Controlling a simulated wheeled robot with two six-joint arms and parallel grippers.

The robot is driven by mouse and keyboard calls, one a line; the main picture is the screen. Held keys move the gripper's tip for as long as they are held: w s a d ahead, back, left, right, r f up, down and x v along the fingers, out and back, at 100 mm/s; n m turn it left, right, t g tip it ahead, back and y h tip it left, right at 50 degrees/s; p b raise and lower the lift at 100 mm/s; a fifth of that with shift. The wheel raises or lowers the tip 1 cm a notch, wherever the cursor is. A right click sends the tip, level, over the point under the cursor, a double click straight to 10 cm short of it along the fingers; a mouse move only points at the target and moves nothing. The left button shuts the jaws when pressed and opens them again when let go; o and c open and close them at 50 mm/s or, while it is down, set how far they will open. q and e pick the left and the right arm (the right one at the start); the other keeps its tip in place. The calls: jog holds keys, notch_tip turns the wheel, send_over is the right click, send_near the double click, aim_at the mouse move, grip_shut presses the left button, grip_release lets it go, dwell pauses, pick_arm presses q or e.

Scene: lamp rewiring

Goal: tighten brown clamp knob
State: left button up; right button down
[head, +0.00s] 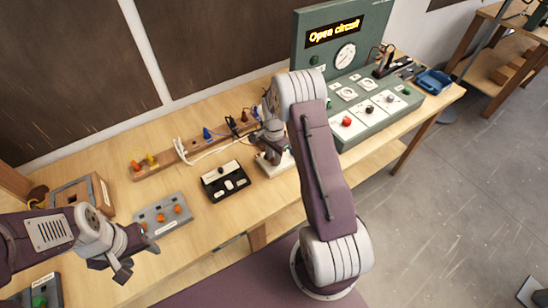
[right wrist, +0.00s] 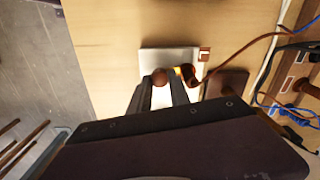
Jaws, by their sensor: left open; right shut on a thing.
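The brown clamp knob (right wrist: 160,77) sits over a pale plate (right wrist: 165,56) in the right wrist view. The two dark fingers of my right gripper (right wrist: 160,92) are shut on the knob. A brown wire (right wrist: 225,48) runs to a bright metal part just right of the knob. In the head view my right gripper (head: 271,155) reaches down over the pale block (head: 280,169), and my wrist hides the knob there. My left gripper (head: 122,267) is open and empty at the lower left, apart from the grey block with orange knobs (head: 163,215).
A black switch box (head: 225,181) is left of the pale block. A wooden strip (head: 167,166) with coloured plugs and wires lies behind. The green tester (head: 345,40) reads "Open circuit" at the back right. Blue and black wires (right wrist: 290,105) lie right of the knob.

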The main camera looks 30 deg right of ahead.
jog(key=shift+s+m, duration=0.1)
jog(key=shift+m, duration=1.3)
jog(key=c, duration=1.5)
grip_release()
notch_tip(320, 180, up, 9)
jog(key=b, duration=0.1)
jog(key=shift+a, duration=0.1)
